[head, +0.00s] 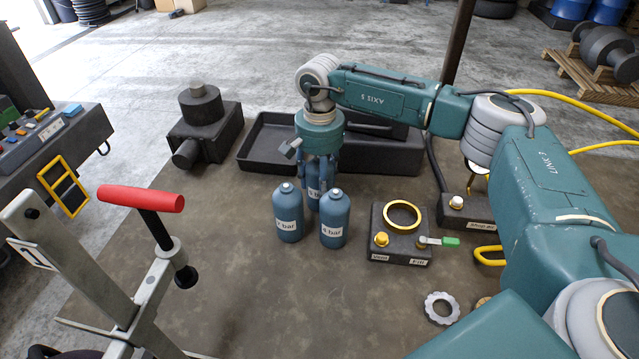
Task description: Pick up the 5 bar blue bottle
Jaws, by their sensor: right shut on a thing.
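Three blue bottles with white labels stand close together on the table. The front left bottle (287,214) has a label ending in "bar", its number hard to read. The front right bottle (334,220) reads "4 bar". A third bottle (313,198) stands behind and between them, its label partly hidden, so I cannot read it surely. My right gripper (321,178) comes down from above, upright, with its fingers shut around the upper part of this rear bottle. I cannot tell whether the bottle is clear of the table. My left gripper is out of view.
A black tray (255,150) lies behind the bottles. A dark filling block (400,250) with a brass ring and green-handled valve stands to the right. A metal gear (441,308) lies nearer. A red-handled press (140,198) stands at left. Table left of the bottles is clear.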

